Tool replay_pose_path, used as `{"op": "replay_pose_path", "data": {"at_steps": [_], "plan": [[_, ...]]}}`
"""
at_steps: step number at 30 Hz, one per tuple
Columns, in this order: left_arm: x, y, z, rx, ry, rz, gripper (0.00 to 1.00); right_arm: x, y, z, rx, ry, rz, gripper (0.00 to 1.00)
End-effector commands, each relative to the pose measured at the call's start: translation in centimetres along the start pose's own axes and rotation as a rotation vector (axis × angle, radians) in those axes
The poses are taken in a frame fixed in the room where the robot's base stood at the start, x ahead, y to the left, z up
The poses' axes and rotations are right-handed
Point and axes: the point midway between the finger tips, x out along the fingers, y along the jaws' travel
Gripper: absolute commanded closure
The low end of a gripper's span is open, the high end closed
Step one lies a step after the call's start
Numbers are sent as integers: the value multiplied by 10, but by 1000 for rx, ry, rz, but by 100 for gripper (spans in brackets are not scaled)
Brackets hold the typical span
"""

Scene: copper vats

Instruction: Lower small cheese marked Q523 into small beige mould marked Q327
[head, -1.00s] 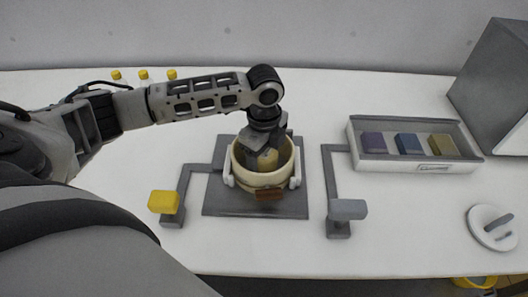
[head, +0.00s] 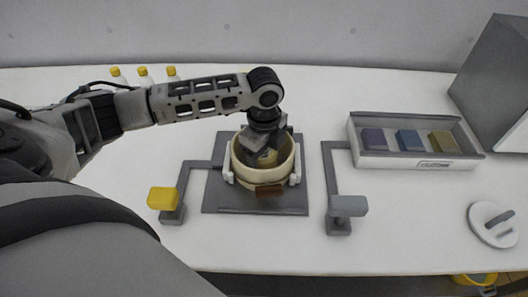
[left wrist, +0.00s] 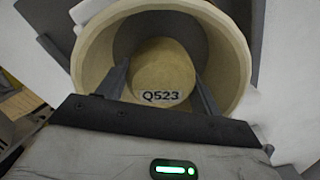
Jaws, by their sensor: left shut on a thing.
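The small cheese marked Q523 (left wrist: 165,70) is a pale yellow round block, inside the beige mould in the left wrist view. In the head view the cheese (head: 268,158) shows only in part below my left gripper (head: 266,150). My left gripper also shows in the left wrist view (left wrist: 162,88), its two fingers shut on the cheese's sides. The beige mould (head: 262,179) is an open round tub with a brown tag on its front; I cannot read its mark. I cannot tell whether the cheese touches the mould's floor. My right gripper is not in view.
The mould stands on a grey plate (head: 222,200) between white holders. A yellow block (head: 162,199) and a grey block (head: 347,206) stand on posts either side. A white tray (head: 420,163) with coloured blocks is at right, near a round lid (head: 492,226). Bottles (head: 145,73) stand behind.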

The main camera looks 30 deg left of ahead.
Motion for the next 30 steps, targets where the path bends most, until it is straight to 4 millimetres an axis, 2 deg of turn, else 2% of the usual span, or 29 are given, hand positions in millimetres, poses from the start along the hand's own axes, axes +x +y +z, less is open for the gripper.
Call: {"op": "replay_pose_path", "data": {"at_steps": [8, 9, 11, 12, 22, 26, 30], "plan": [[1, 0, 0, 0, 0, -1, 65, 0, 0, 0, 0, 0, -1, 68], [1, 0, 0, 0, 0, -1, 29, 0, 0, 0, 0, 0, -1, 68], [1, 0, 0, 0, 0, -1, 12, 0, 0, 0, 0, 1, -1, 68], [1, 0, 0, 0, 0, 0, 9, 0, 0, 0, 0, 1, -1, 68], [0, 0, 0, 0, 0, 2, 9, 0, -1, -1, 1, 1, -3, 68], [-19, 0, 0, 0, 0, -2, 9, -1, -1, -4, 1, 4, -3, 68], [-52, -1, 0, 1, 0, -6, 9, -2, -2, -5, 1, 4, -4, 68]]}}
